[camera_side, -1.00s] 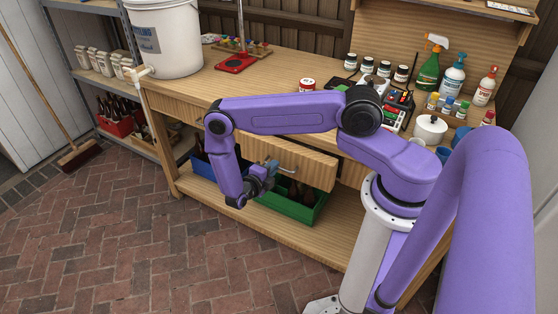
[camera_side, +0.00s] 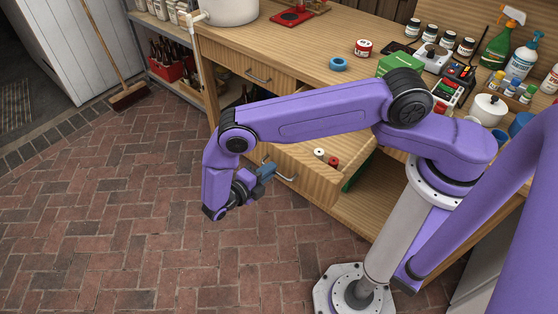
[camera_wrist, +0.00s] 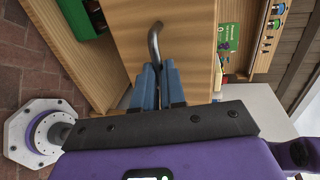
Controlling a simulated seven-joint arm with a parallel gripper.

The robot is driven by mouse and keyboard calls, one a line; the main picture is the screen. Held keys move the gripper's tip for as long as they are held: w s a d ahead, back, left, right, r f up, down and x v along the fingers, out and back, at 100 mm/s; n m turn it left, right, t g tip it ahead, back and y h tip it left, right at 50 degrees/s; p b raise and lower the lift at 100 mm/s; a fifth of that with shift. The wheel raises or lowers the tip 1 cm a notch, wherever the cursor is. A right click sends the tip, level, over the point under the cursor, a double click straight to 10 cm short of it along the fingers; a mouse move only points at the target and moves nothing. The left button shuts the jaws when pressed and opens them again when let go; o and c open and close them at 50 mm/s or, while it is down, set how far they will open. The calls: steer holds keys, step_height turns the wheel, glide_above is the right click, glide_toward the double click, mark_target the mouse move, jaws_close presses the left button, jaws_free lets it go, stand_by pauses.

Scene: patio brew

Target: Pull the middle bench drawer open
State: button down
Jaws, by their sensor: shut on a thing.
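The middle bench drawer (camera_side: 309,190) stands pulled out from the wooden bench, its inside partly visible. Its curved metal handle (camera_side: 287,178) is on the front face. My gripper (camera_side: 267,171) is at the handle, with its blue fingers shut on it. In the wrist view, the fingers (camera_wrist: 158,74) close around the near part of the handle (camera_wrist: 155,38), in front of the plain drawer front (camera_wrist: 190,45). A white spool-like item (camera_side: 319,153) and a red one (camera_side: 333,162) lie in the drawer. My forearm hides the drawer's back part.
The left drawer (camera_side: 238,62) is shut. Open brick floor (camera_side: 120,210) lies in front of the drawer. A broom (camera_side: 128,96) leans at the left.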

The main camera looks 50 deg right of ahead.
steer(key=shift+v, duration=0.8)
steer(key=shift+f, duration=0.1)
steer(key=c, duration=1.2)
jaws_free()
steer(key=v, duration=1.2)
steer(key=shift+w, duration=0.1)
